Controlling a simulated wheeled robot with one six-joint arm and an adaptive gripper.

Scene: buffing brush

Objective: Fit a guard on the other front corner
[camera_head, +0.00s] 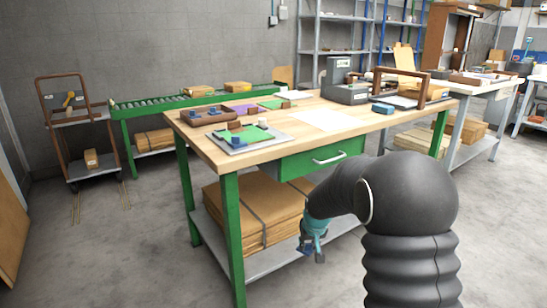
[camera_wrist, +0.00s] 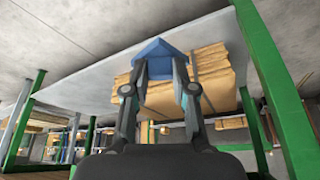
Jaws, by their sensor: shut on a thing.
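My gripper (camera_head: 312,242) is low in front of the wooden-topped workbench (camera_head: 222,156), by its lower shelf (camera_head: 282,264). In the wrist view my gripper (camera_wrist: 160,76) is shut on a blue corner guard (camera_wrist: 161,48), held between the fingertips. The guard appears against the grey shelf (camera_wrist: 95,82) and the cardboard stack; I cannot tell whether it touches either. In the head view the guard is small and dark at the gripper's tip. The bench's left front top corner shows no guard that I can make out; my arm hides part of the right front.
Flat cardboard (camera_head: 258,208) is stacked on the lower shelf between green legs (camera_head: 231,235). A drawer (camera_head: 320,158) is under the top. Floor at front left is clear.

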